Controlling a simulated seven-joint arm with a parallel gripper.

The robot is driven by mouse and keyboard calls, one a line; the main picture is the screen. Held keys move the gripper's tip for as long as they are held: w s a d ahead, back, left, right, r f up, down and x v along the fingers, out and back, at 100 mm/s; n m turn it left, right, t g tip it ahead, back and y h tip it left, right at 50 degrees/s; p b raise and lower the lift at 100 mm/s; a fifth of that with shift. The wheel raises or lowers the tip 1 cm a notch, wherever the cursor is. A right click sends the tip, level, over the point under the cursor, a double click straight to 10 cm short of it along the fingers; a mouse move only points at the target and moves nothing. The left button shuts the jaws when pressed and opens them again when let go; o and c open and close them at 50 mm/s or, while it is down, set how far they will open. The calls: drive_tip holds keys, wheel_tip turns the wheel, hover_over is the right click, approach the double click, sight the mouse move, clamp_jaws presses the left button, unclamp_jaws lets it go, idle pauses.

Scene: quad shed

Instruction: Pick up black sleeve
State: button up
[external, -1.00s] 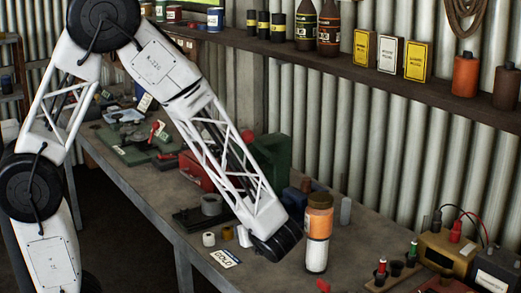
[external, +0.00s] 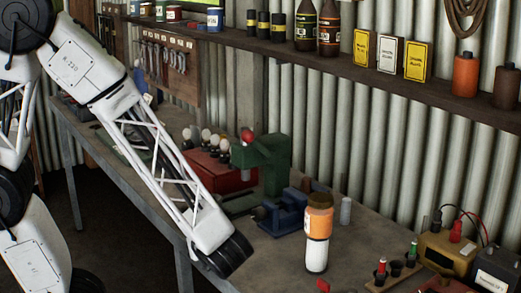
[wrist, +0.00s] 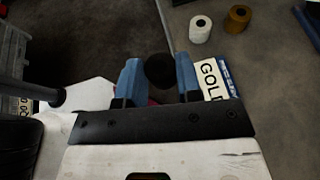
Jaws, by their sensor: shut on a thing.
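My gripper (wrist: 159,80) shows in the wrist view with its two blue fingers on either side of the black sleeve (wrist: 160,68), a dark round shape between the fingertips. It is shut on the black sleeve. Whether the sleeve touches the table cannot be told. A white sleeve (wrist: 200,30) and a brown sleeve (wrist: 238,18) stand on the table beyond the fingers. A card reading GOLD (wrist: 212,80) lies just right of the right finger. In the external view my fingers and the black sleeve are hidden by the end of my arm.
The table's front edge (wrist: 164,22) runs left of the sleeves.

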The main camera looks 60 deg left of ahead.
drive_tip(key=shift+s, duration=0.75)
drive_tip(key=shift+w+r, duration=0.1)
